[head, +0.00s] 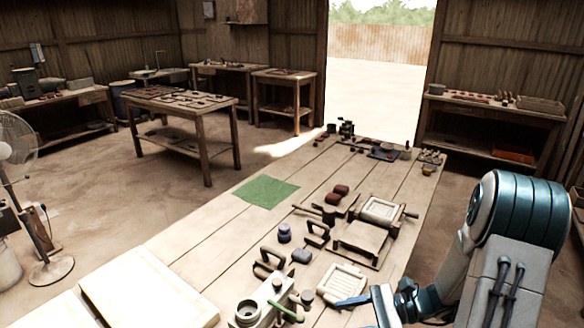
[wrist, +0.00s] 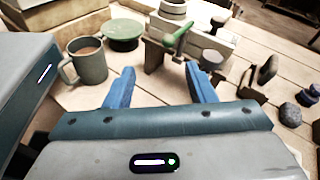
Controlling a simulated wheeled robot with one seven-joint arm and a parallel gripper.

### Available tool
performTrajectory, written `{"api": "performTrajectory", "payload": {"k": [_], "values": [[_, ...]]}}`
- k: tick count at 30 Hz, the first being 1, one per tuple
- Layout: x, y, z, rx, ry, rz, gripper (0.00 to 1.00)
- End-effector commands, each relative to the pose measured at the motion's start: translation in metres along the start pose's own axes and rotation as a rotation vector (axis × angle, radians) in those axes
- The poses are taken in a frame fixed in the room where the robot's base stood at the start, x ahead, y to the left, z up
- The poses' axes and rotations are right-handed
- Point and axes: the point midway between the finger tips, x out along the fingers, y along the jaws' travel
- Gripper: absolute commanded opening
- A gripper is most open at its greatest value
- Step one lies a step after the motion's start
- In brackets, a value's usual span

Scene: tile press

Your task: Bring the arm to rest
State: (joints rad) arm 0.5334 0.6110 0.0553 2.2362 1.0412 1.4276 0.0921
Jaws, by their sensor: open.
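My arm (head: 515,215), teal and white, rises at the right of the head view and reaches down over the long plank table (head: 215,235). My gripper (head: 346,302) shows its blue fingers low over the table, beside a pale ribbed tile mould. In the wrist view my gripper (wrist: 159,76) has its two blue fingers spread apart with nothing between them. No held object shows in either view.
A grey mug (wrist: 86,62) of brown liquid and a green round lid (wrist: 122,38) stand left of the fingers. The table's left side is mostly bare around the mat.

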Motion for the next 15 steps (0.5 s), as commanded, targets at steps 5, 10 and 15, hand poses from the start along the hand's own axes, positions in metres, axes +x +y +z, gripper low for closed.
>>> {"api": "performTrajectory", "payload": {"k": [5, 10, 15], "values": [[0.008, 0.020, 0.027, -0.147, 0.133, 0.167, 0.50], [0.010, 0.039, 0.045, -0.289, 0.260, 0.314, 0.50], [0.007, 0.056, 0.061, -0.442, 0.389, 0.451, 0.50]]}}
